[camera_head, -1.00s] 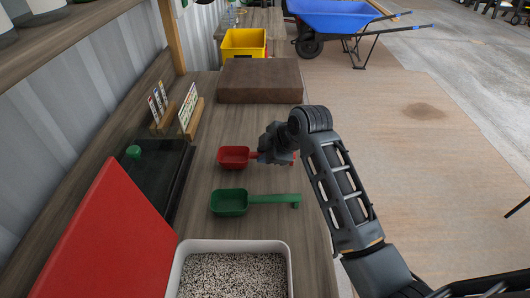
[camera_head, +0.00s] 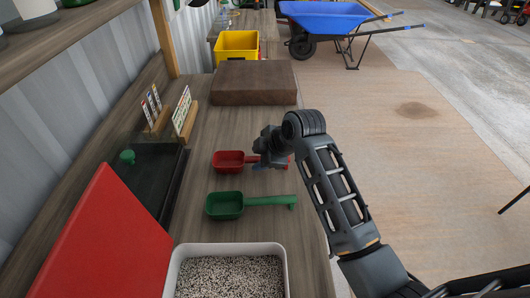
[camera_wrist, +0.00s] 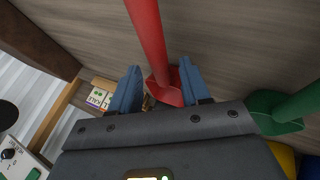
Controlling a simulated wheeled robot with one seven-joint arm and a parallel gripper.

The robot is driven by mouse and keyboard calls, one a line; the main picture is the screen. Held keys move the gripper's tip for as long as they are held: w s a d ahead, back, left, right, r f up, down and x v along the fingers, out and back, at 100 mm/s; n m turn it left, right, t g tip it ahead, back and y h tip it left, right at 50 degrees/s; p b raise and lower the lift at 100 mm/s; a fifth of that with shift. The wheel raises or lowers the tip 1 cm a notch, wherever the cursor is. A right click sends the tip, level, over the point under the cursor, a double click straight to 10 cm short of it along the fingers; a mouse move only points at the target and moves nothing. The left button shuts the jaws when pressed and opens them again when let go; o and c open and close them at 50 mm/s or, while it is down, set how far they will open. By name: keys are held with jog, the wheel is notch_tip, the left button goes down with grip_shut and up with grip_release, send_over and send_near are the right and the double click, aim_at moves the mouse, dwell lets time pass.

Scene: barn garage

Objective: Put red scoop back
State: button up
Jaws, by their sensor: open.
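The red scoop (camera_head: 228,161) lies on the wooden bench top, its bowl to the left and its handle pointing right. My gripper (camera_head: 258,166) is open and low over the handle near the bowl, hiding part of the handle. In the wrist view, the red scoop (camera_wrist: 148,35) runs down from the top edge, and its bowl end shows between the two blue fingers of my gripper (camera_wrist: 158,78). The fingers are apart and not closed on it. Whether they touch it cannot be told.
A green scoop (camera_head: 224,206) lies nearer, parallel to the red one. A white tub of pellets (camera_head: 283,262) stands in front, with a red panel (camera_head: 115,240) at left. A dark box (camera_head: 150,172), card stands (camera_head: 184,116), brown block (camera_head: 255,83) and yellow bin (camera_head: 238,44) lie around.

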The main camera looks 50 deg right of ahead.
jog(key=b+v, duration=0.1)
jog(key=v, duration=1.1)
jog(key=shift+a+f, duration=0.1)
